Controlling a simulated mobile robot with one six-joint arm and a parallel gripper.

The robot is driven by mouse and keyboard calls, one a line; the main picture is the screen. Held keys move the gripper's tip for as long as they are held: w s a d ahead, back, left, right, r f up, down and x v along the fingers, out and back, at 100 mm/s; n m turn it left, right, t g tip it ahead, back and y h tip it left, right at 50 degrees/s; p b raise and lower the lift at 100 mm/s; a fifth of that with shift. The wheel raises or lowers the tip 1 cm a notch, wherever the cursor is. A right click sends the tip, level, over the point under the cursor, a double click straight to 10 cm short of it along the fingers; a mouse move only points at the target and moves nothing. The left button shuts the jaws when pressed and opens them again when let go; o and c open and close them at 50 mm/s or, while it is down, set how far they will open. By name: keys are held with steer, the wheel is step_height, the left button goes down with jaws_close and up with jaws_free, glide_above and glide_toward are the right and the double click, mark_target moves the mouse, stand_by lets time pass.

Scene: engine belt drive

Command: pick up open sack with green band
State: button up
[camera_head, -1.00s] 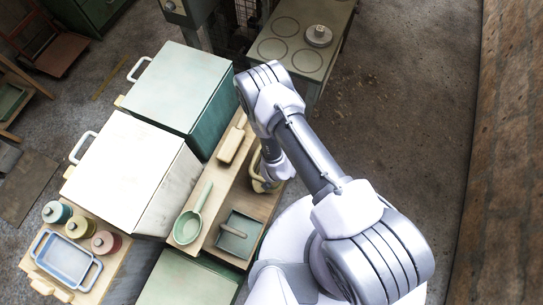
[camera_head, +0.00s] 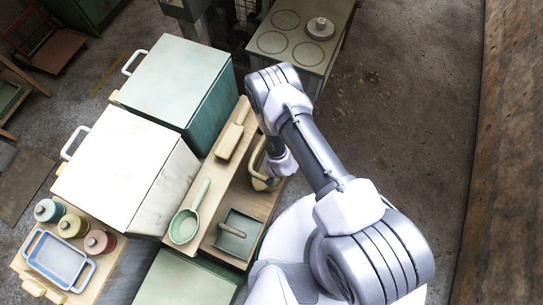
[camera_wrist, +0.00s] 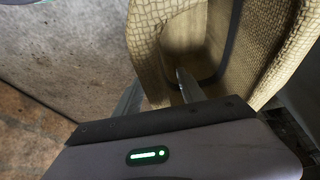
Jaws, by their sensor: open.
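The open sack is tan and woven, with a dark grey-green strip running along its mouth. It fills the upper right of the wrist view (camera_wrist: 275,45), and part of it shows beside my arm in the head view (camera_head: 257,158). My gripper (camera_wrist: 158,82) is open at the sack's rim. One finger appears outside the sack wall and the other inside the mouth, with the wall between them. I cannot tell whether the fingers touch it. In the head view my wrist hides much of the sack, and no clear green band shows.
Large white (camera_head: 115,165) and green (camera_head: 175,80) boxes stand at the left. Floor at the right is clear.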

steer(key=shift+c, duration=0.2)
jaws_close()
steer(key=shift+s+d, duration=0.1)
stand_by(1.1)
